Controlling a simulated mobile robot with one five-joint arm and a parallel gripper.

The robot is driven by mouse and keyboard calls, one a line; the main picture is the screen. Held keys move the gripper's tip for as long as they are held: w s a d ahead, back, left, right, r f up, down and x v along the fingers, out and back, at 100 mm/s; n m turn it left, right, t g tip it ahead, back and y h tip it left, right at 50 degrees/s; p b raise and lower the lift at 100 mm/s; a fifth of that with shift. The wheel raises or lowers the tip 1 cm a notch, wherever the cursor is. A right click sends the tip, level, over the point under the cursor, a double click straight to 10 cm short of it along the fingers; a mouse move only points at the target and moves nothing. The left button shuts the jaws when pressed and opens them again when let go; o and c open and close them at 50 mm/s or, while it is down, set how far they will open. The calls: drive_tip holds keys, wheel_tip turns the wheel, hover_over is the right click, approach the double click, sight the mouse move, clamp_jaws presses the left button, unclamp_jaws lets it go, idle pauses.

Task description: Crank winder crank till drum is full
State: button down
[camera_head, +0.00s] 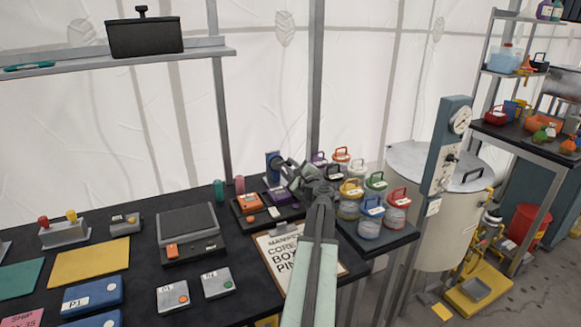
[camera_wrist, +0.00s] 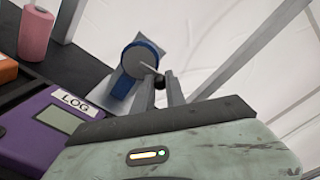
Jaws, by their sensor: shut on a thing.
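The winder (camera_wrist: 130,85) is a small blue device with a round grey drum face (camera_wrist: 143,60) on a light grey base in the wrist view. In the head view, the blue top of the winder (camera_head: 272,163) shows just left of my gripper (camera_head: 292,170). In the wrist view, my gripper (camera_wrist: 160,84) is shut on the dark crank knob (camera_wrist: 158,79), at the right side of the drum. A thin pale crank arm (camera_wrist: 148,68) runs from the drum's middle to the knob. How full the drum is cannot be told.
A purple LOG box (camera_wrist: 60,120) and a pink spool (camera_wrist: 36,32) stand left of the winder. Several coloured-lid jars (camera_head: 371,215) stand right of my arm. A clipboard (camera_head: 275,262) lies below my arm, and a scale (camera_head: 188,232) stands to the left.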

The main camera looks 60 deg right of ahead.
drive_tip(key=c, duration=1.4)
unclamp_jaws()
drive_tip(key=shift+o, duration=0.2)
drive_tip(key=v, duration=0.8)
drive_tip(key=shift+w, duration=0.1)
